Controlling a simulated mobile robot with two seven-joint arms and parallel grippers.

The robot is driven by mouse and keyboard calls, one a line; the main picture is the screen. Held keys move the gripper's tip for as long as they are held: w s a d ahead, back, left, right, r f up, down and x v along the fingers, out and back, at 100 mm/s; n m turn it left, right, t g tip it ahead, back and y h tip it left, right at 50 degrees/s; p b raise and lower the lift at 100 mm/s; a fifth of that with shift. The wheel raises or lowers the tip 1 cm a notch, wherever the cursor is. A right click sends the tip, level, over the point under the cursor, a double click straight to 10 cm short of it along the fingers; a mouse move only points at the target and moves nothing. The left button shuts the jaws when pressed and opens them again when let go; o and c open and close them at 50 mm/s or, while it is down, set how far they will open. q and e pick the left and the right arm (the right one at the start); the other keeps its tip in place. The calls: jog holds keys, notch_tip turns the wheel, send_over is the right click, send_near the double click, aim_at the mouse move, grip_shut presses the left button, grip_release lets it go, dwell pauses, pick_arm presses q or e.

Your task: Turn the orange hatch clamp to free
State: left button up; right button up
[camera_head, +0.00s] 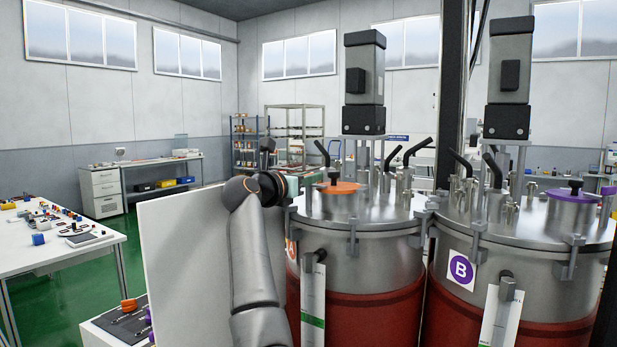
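The orange hatch (342,189) is a round orange lid on top of the steel tank marked A (385,262). A dark clamp knob (333,175) stands on the hatch. My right arm rises from the bottom of the picture, and my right gripper (291,184) is at the left edge of that tank's top, just left of the hatch. Its fingers are too small and partly hidden by the wrist, so I cannot tell if they are open or touch anything. My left gripper is not in view.
A second tank, marked B (460,270), with a purple hatch (572,195), stands at the right. Motors, bent dark pipes and rim clamps rise from both tank tops. A white panel (185,260) stands left of my arm. A white table (50,245) with small parts is at the far left.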

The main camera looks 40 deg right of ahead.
jog(key=shift+o, duration=1.2)
jog(key=shift+a, duration=0.45)
jog(key=b+v, duration=0.4)
jog(key=v, duration=0.7)
jog(key=shift+s+a, duration=0.25)
jog(key=shift+r, duration=0.15)
